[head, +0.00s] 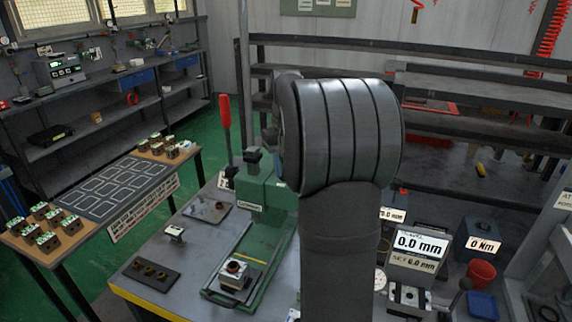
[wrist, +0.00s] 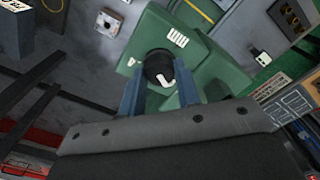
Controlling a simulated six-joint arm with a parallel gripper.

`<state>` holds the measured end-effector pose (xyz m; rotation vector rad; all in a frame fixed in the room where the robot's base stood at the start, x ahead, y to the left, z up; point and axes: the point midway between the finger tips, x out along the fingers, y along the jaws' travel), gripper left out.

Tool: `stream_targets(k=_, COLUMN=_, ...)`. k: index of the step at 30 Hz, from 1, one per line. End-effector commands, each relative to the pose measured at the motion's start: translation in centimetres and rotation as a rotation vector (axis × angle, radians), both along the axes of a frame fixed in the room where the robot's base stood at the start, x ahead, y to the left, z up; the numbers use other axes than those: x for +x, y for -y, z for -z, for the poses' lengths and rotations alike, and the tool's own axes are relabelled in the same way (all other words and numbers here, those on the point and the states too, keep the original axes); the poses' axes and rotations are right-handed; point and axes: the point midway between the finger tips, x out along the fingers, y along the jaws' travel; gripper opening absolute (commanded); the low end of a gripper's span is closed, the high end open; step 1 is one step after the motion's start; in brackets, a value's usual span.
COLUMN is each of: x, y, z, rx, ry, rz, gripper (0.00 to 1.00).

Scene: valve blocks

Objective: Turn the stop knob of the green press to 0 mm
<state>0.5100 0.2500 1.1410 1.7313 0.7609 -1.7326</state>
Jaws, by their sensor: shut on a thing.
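The green press (head: 262,192) stands on the grey bench in the head view, with my arm in front of its right side. In the wrist view its green body (wrist: 150,32) fills the upper middle. The stop knob (wrist: 156,66) is round and black with a white pointer mark. My gripper (wrist: 160,76) has one blue-grey finger on each side of the knob and is shut on it. In the head view my arm hides the gripper and this knob. I cannot read a knob scale; a white label (wrist: 177,38) lies just above the knob.
A display (head: 420,243) right of my arm reads 0.0 mm, with a set line below. Another sign (head: 483,245) reads 0 Nm. A red-handled lever (head: 225,112) rises left of the press.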

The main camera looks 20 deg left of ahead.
Motion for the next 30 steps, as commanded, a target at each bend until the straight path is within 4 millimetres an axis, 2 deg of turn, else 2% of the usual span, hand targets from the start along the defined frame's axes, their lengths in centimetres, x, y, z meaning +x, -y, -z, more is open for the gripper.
stream_targets(k=13, x=0.0, y=0.0, z=-0.1, rx=0.001, ry=0.002, rz=-0.012, gripper=0.07)
stream_targets(k=14, x=0.0, y=0.0, z=-0.1, rx=0.001, ry=0.002, rz=-0.012, gripper=0.34)
stream_targets(k=17, x=0.0, y=0.0, z=-0.1, rx=0.001, ry=0.002, rz=-0.011, gripper=0.52)
stream_targets(k=26, x=0.0, y=0.0, z=-0.2, rx=0.0, ry=0.001, rz=-0.011, gripper=0.52)
stream_targets(k=30, x=0.1, y=0.0, z=-1.4, rx=0.002, ry=0.004, rz=-0.011, gripper=0.52)
